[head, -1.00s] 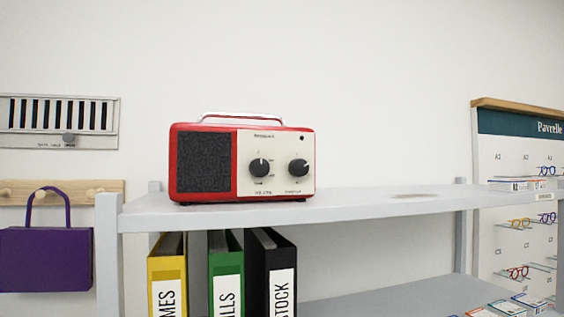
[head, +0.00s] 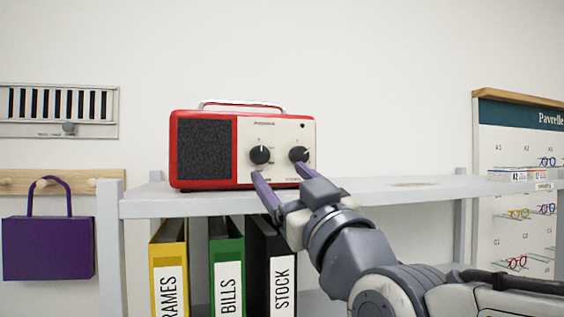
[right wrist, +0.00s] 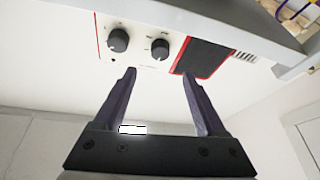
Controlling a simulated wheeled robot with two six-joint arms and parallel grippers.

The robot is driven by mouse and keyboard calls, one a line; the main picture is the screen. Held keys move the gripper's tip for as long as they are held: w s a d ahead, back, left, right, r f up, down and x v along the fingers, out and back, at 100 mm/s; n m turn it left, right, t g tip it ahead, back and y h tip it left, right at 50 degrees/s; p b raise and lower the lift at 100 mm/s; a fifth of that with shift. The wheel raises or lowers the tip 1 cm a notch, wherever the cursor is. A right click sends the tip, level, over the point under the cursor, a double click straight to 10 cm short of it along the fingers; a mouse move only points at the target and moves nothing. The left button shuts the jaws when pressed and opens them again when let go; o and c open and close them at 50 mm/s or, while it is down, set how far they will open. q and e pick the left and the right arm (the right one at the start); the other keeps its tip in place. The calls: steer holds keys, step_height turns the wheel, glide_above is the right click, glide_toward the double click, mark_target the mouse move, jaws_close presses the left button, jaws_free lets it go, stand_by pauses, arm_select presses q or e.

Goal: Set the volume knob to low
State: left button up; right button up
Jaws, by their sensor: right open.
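The red radio (head: 203,114) stands on the grey shelf, with a dark speaker grille on its left and a cream panel on its right. The volume knob (head: 260,155) is the dark left-hand knob, beside the grille; its setting is too small to read. My right gripper (head: 281,173) is open and empty, in front of the radio's lower panel. In the right wrist view the radio appears upside down; the volume knob (right wrist: 159,48) lies ahead of and between the open fingers (right wrist: 159,75), apart from them. My left gripper is not in view.
A second dark knob (head: 299,154) sits just right of the volume knob. The shelf (head: 420,188) is clear to the right of the radio. Several binders (head: 228,270) stand below. A purple bag (head: 48,248) hangs at left, and an eyewear display (head: 515,140) stands at right.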

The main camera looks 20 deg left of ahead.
mark_target(262, 155)
steer(key=p+x, duration=0.4)
steer(key=x, duration=0.3)
steer(key=shift+w+a+r+p, duration=0.1)
steer(key=shift+w+r+p, duration=0.1)
steer(key=shift+w+p, duration=0.1)
steer(key=shift+w+a+r, duration=0.1)
steer(key=shift+w+a, duration=0.3)
jaws_close()
